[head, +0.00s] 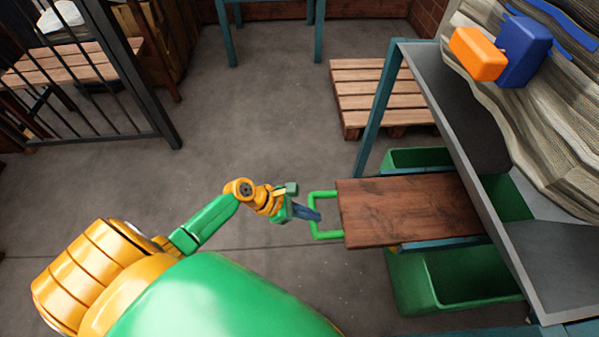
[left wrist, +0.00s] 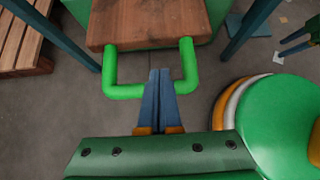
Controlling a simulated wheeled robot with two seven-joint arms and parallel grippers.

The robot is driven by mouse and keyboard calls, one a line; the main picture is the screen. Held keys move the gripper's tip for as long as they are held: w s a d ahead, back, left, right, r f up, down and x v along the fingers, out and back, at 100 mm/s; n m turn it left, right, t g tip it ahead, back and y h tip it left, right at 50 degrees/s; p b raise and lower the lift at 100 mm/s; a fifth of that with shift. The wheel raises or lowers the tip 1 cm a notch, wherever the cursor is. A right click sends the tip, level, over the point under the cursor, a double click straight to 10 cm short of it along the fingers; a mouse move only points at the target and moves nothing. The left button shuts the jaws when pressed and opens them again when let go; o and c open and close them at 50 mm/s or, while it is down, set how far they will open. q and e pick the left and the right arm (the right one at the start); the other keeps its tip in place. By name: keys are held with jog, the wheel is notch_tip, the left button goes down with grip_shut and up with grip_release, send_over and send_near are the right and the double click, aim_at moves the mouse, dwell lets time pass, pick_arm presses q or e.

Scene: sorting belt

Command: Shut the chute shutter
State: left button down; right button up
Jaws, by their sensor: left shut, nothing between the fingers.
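The chute shutter (head: 405,210) is a brown wooden board with a green U-shaped handle (head: 312,222) on its left end. In the head view the board sticks out to the left from under the grey metal table, above green bins. My left gripper (head: 316,215) is shut with nothing held, its blue fingers at the handle. In the left wrist view the board (left wrist: 150,18) is at the top, and the fingertips (left wrist: 160,75) overlap the handle's crossbar (left wrist: 125,91) near its middle. I cannot tell whether they touch it.
Green bins (head: 412,290) stand below the board. The grey metal table (head: 440,90) with the belt (head: 545,130) is on the right; an orange block (head: 478,53) and a blue block (head: 524,50) lie there. A wooden pallet (head: 368,85) lies behind. The floor left of the handle is clear.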

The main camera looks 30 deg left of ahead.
aim_at(341, 218)
pick_arm(q)
jog(key=shift+w+d+f+b, duration=0.25)
jog(key=shift+w+d, duration=0.45)
jog(key=shift+d, duration=0.35)
jog(key=shift+w+d+f+b, duration=0.1)
jog(key=shift+w+d+f, duration=0.15)
jog(key=shift+w+d, duration=0.65)
pick_arm(e)
jog(key=shift+w+a+f, duration=0.2)
jog(key=shift+w+a, duration=0.05)
jog(key=shift+w, duration=0.25)
jog(key=shift+w+a+f, duration=0.2)
jog(key=shift+w+a, duration=0.05)
jog(key=shift+w, duration=0.2)
pick_arm(q)
jog(key=shift+s+d, duration=0.15)
